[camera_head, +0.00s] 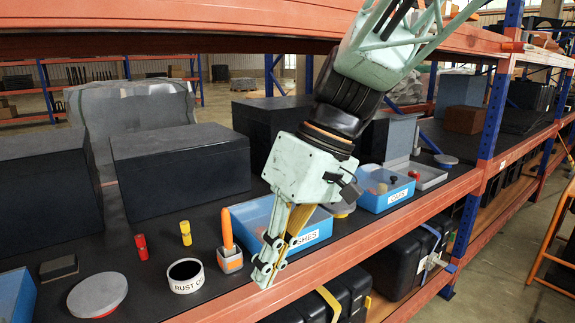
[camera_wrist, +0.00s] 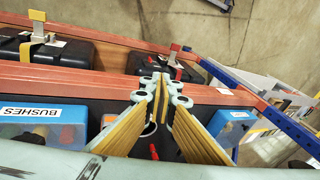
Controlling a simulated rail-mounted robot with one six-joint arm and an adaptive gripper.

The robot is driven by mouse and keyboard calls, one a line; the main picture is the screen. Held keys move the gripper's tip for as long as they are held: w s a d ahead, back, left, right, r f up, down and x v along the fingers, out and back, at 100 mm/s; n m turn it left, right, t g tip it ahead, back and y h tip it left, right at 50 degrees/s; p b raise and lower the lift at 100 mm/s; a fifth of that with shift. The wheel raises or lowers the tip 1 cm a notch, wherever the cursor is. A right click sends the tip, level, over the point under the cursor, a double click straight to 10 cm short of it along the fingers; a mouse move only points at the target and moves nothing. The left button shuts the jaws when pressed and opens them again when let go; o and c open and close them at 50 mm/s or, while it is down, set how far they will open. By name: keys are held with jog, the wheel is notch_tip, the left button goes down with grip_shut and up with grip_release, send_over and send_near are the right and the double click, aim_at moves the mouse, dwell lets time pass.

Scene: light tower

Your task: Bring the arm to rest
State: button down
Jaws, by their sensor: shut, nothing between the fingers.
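My gripper (camera_head: 267,262) hangs pointing down in the head view, at the orange front beam of the shelf, and overlaps the blue BUSHES tray (camera_head: 303,240) in that view. Its fingers are shut and hold nothing. In the wrist view the fingertips of my gripper (camera_wrist: 160,84) meet above the shelf edge. My arm reaches down from the upper right and hides part of the shelf behind it.
On the dark shelf (camera_head: 150,262) stand a white RUST OFF cup (camera_head: 186,288), an orange-handled tool in a holder (camera_head: 229,242), red (camera_head: 141,247) and yellow (camera_head: 185,232) cylinders, and a blue CAPS tray (camera_head: 372,199). Dark boxes stand behind. An orange front beam (camera_head: 390,239) and blue upright (camera_head: 492,115) border the shelf.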

jog(key=s+d+m+t+h, duration=0.1)
jog(key=s+d+m, duration=0.2)
jog(key=s+d, duration=0.2)
jog(key=s+d+r+m+t+h, duration=0.1)
jog(key=s+d, duration=0.5)
jog(key=d, duration=0.6)
jog(key=s+d+r+m+t+h, duration=0.1)
jog(key=s+d+m+t+h, duration=0.1)
jog(key=s+d+m, duration=0.3)
jog(key=shift+s+d+r+t+h, duration=0.3)
jog(key=shift+s+d+t, duration=0.3)
jog(key=shift+d, duration=1.2)
jog(key=c, duration=3.3)
grip_release()
jog(key=shift+w, duration=0.1)
jog(key=shift+c, duration=0.2)
